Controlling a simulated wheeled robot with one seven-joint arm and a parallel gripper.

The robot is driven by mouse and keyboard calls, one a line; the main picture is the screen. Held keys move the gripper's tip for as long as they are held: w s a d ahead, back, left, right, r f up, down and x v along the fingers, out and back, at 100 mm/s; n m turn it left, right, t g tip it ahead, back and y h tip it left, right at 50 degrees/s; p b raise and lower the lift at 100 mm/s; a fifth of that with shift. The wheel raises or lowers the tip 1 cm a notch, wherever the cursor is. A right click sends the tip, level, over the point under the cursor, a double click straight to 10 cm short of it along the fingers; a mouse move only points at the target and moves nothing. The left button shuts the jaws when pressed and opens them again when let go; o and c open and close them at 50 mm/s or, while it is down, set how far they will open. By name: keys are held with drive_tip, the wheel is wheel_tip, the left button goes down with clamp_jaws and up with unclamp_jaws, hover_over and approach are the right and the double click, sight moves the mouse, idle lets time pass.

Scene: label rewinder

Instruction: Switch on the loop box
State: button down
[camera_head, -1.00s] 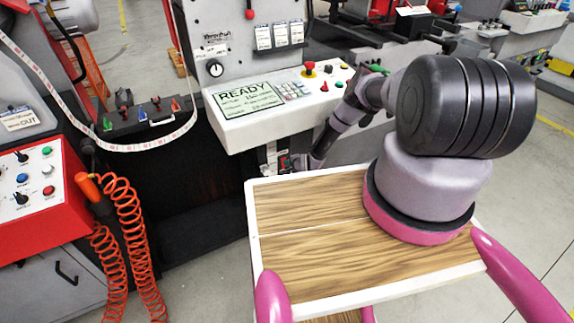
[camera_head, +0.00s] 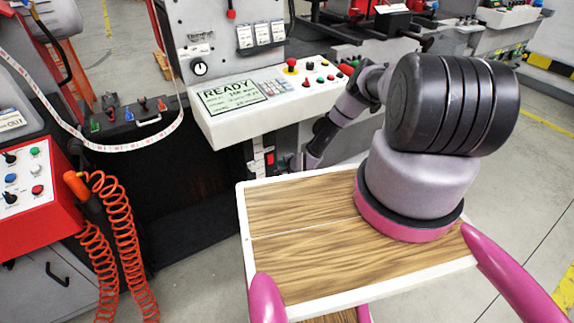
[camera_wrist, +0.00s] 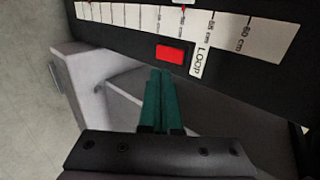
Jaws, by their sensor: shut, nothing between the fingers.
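The loop box (camera_wrist: 125,30) is a dark housing with a white centimetre scale and a "LOOP" label in the wrist view. A bright red rectangular switch (camera_wrist: 175,53) sits on its face beside that label. I cannot tell whether it is lit or which way it is set. My gripper (camera_wrist: 160,74) has its green fingers together and empty, with the tips just below the switch in the picture. I see no clear contact. In the head view, the red switch (camera_head: 270,158) shows below the control panel, with my forearm coming in from its right; my fingers are hard to make out there.
The white control panel (camera_head: 225,126) with a READY screen stands above the loop box. A red control box (camera_head: 30,205) and coiled orange hose (camera_head: 120,235) are at the left. A label web (camera_head: 110,148) hangs across the left side.

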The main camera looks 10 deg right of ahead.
drive_tip(key=v, duration=0.5)
drive_tip(key=shift+s+d+r, duration=0.15)
drive_tip(key=shift+s+r, duration=0.1)
drive_tip(key=shift+s, duration=0.05)
drive_tip(key=shift+s+f, duration=0.25)
drive_tip(key=shift+f, duration=0.45)
